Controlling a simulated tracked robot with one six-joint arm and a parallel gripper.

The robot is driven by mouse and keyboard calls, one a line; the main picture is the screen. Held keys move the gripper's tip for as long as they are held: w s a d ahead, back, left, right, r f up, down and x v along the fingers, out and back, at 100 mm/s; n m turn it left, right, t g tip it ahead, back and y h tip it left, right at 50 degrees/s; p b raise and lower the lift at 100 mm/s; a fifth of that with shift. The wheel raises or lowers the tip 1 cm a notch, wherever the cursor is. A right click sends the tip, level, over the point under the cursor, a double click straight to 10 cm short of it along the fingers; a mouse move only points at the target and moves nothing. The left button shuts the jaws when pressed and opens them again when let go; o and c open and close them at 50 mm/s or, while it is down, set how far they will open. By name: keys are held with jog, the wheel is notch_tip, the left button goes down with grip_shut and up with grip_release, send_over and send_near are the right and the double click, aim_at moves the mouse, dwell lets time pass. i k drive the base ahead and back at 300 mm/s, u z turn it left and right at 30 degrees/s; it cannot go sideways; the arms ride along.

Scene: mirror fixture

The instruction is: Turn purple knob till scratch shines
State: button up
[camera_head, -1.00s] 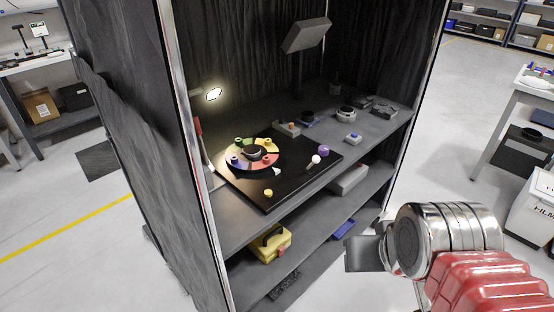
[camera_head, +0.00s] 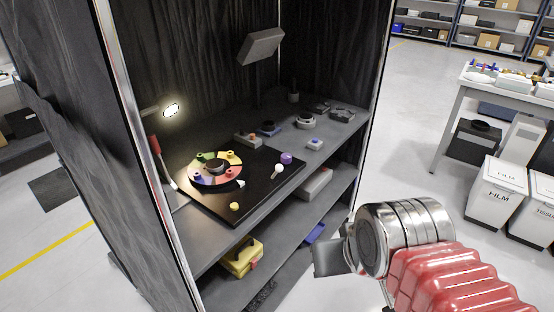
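The purple knob (camera_head: 286,158) sits near the right back edge of a black board (camera_head: 262,186) on the booth's upper shelf. A white knob (camera_head: 278,169) stands just in front of it, and a yellow knob (camera_head: 234,206) near the board's front corner. A round multicoloured dial (camera_head: 215,169) with a dark centre lies on the board's left part. I cannot make out a scratch. My gripper (camera_head: 328,258) is outside the booth, to the lower right, well apart from the board. Its dark fingers are partly hidden and their opening does not show.
A lit lamp (camera_head: 171,110) hangs at the booth's left. A grey tilted panel (camera_head: 261,46) stands at the back. Small devices line the upper shelf's back. A yellow case (camera_head: 242,258) sits on the lower shelf. Film bins (camera_head: 496,190) and a white table (camera_head: 512,86) stand right; floor between is free.

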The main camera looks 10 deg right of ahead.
aim_at(286, 158)
jog(key=z, duration=0.05)
jog(key=k, duration=1.3)
jog(key=z, duration=0.3)
jog(key=i, duration=1.95)
jog(key=u, duration=0.65)
